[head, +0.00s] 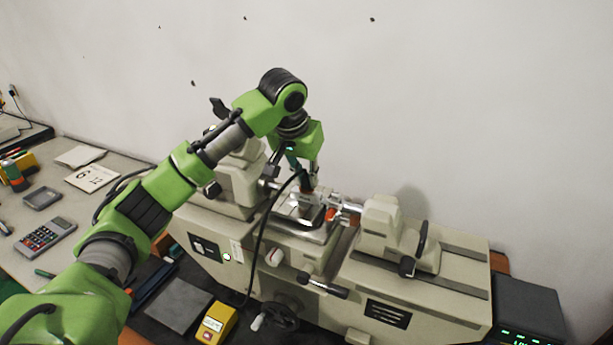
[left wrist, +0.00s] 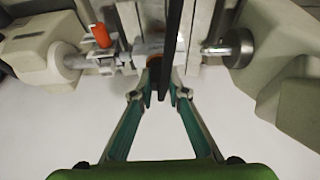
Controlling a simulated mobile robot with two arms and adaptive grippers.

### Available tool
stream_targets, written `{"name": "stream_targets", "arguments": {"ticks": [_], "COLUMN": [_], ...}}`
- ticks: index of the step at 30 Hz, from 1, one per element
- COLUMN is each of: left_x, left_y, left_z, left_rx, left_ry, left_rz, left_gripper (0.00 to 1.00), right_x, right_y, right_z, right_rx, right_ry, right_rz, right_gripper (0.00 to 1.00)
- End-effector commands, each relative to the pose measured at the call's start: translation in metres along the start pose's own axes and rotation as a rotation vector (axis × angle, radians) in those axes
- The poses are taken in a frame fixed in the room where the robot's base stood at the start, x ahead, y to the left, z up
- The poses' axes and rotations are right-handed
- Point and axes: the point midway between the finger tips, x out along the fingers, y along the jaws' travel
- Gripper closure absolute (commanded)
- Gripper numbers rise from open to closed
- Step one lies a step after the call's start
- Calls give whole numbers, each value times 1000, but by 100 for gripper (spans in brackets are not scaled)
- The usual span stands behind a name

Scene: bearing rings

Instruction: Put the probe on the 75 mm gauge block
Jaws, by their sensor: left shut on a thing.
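My left gripper (head: 307,174) points down over the middle of the measuring machine (head: 285,250). The black cable (head: 262,235) hangs from the gripper down the machine's front. Silver metal parts lie under the probe between the two heads; I cannot tell which is the 75 mm gauge block, or whether the probe touches it.
A yellow meter (head: 216,323) stands before the machine near the cable's lower end. The machine's right head (head: 383,222) is close to the gripper. An orange clip (left wrist: 101,36) shows beside the probe. A calculator (head: 46,237) and grey tray (head: 42,198) are on the left bench.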

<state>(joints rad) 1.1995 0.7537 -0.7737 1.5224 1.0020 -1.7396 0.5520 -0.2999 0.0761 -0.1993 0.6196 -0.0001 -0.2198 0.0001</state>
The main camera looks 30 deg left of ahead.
Motion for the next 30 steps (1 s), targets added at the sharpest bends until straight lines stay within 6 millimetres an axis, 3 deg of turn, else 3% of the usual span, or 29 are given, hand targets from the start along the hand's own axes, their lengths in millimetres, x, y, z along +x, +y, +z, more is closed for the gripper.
{"name": "stream_targets", "arguments": {"ticks": [30], "left_x": [6], "left_y": [0], "left_z": [3], "left_rx": [1], "left_ry": [-1], "left_rz": [0], "left_gripper": [100], "right_x": [0], "right_y": [4], "right_z": [0], "right_rx": [-3], "right_ry": [0], "right_rz": [5], "right_gripper": [60]}}
